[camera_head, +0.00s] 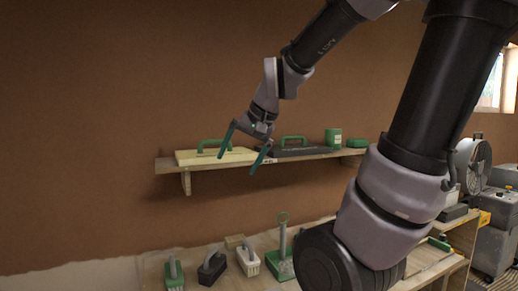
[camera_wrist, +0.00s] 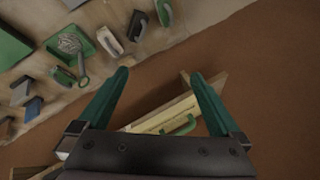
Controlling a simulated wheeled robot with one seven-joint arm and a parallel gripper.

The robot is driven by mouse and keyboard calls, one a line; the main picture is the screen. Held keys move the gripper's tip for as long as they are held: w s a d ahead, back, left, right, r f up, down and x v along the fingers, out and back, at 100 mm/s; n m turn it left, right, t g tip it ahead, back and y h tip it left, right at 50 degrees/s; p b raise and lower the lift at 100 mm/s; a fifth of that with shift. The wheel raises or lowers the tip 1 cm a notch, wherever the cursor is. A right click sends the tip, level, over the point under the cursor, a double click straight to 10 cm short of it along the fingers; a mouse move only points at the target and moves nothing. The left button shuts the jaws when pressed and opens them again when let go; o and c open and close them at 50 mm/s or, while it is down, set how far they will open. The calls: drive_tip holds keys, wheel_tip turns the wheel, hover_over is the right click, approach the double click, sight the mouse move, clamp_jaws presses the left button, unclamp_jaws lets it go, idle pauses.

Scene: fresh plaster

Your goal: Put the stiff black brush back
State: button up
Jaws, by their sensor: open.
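A dark block-shaped tool with a light handle, which looks like the black brush (camera_head: 212,268), stands on the bench at the lower left in the head view. It also shows near the top of the wrist view (camera_wrist: 137,25). Its bristles cannot be made out. My gripper (camera_head: 237,165) is open and empty, high above the bench in front of the wall shelf (camera_head: 225,165). In the wrist view the open fingers (camera_wrist: 158,73) have nothing between them. The brush is beyond the fingertips, well apart from them.
A green-edged tool (camera_head: 174,275) and a white brush (camera_head: 248,262) flank the dark one. A green tray (camera_head: 281,265) holds a round-headed tool. The shelf carries a pale float (camera_head: 205,157), a dark float (camera_head: 300,151) and a green canister (camera_head: 333,138). My arm hides part of the bench.

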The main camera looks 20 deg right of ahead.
drive_tip(key=s+d+r+n+t+h, duration=0.1)
drive_tip(key=s+d+r, duration=0.1)
drive_tip(key=s, duration=0.6)
drive_tip(key=shift+s+r, duration=0.2)
drive_tip(key=shift+r, duration=0.6)
